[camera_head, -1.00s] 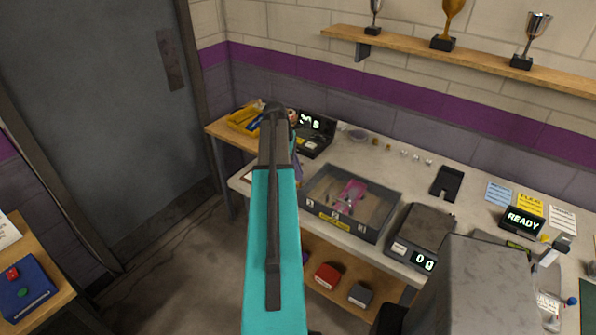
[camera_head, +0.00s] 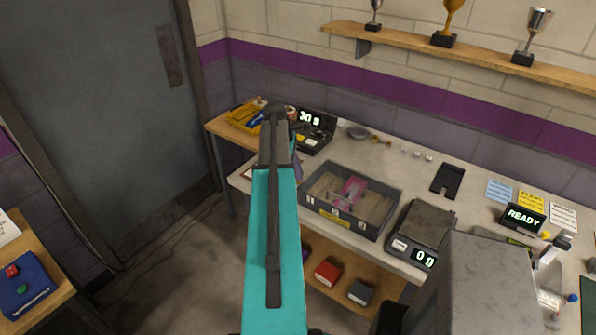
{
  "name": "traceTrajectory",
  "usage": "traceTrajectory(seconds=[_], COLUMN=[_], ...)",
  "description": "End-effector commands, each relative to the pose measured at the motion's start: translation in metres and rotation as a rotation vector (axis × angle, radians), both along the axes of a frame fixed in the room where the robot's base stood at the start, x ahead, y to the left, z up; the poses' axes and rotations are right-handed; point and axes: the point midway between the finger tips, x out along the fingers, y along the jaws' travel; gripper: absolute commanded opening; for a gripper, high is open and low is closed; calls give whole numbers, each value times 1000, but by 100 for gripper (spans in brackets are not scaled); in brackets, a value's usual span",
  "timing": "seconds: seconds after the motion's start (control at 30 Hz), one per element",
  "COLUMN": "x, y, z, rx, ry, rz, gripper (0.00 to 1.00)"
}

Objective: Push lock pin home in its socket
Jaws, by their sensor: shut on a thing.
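I cannot make out the lock pin or its socket. My teal arm rises through the middle and hides what lies behind it, including my gripper. A dark grey case (camera_head: 313,194) stands on the bench right of the arm. A pink piece (camera_head: 353,190) and small metal parts show inside it, and a yellow label (camera_head: 334,218) is on its front. A black timer box (camera_head: 310,142) behind it shows "30 s"; the arm's dark upper end is in front of its left side.
A scale (camera_head: 421,225) reading 0 g stands right of the case, beside a black notched plate (camera_head: 447,181). A READY display (camera_head: 523,217) is farther right. Several small metal pieces lie along the back. A yellow tray (camera_head: 244,117) is at the left; a trophy shelf (camera_head: 470,58) is above.

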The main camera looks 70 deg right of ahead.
Motion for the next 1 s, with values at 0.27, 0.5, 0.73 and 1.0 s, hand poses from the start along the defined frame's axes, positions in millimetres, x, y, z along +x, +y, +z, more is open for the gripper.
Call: traceTrajectory(seconds=[0.27, 0.5, 0.73, 1.0], x=[0, 0, 1, 8], y=[0, 1, 1, 1], z=[-2, -3, 2, 21], rx=[1, 2, 1, -2], ry=[0, 0, -1, -1], rz=[0, -1, 0, 1], gripper=[34, 34, 34, 34])
